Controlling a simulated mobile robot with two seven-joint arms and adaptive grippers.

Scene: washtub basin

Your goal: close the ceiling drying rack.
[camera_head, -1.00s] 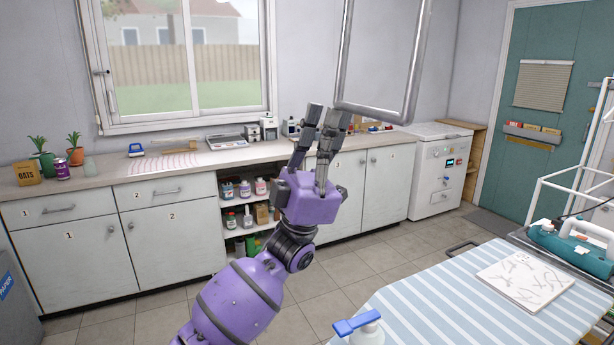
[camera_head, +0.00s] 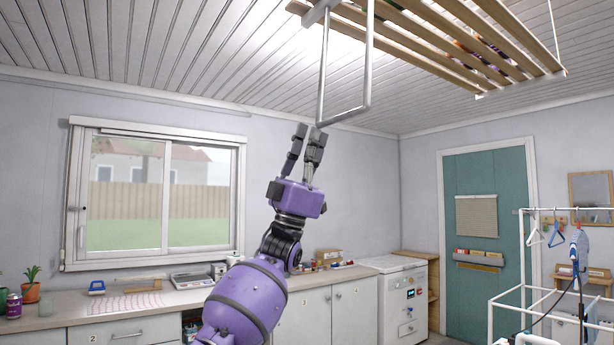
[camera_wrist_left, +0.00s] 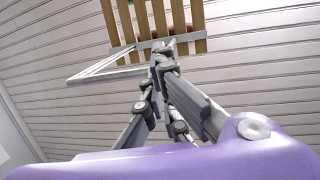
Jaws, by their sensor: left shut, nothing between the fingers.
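The ceiling drying rack (camera_head: 470,45) is a frame of pale wooden slats under the ceiling at the top right of the head view. Its slats (camera_wrist_left: 150,18) also show at the top of the left wrist view. A grey metal U-shaped handle (camera_head: 366,75) hangs from its near end, and the handle (camera_wrist_left: 105,70) lies left of my fingers in the wrist view. My left gripper (camera_head: 309,133) points up, shut and empty, with its fingertips just below the handle's lower left corner. I cannot tell whether they touch. My right gripper is not in view.
A counter (camera_head: 190,300) with small items runs along the back wall under a window (camera_head: 155,200). A white frame (camera_head: 525,270) with hangers stands at the right, in front of a teal door (camera_head: 472,200). The space around the handle looks clear.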

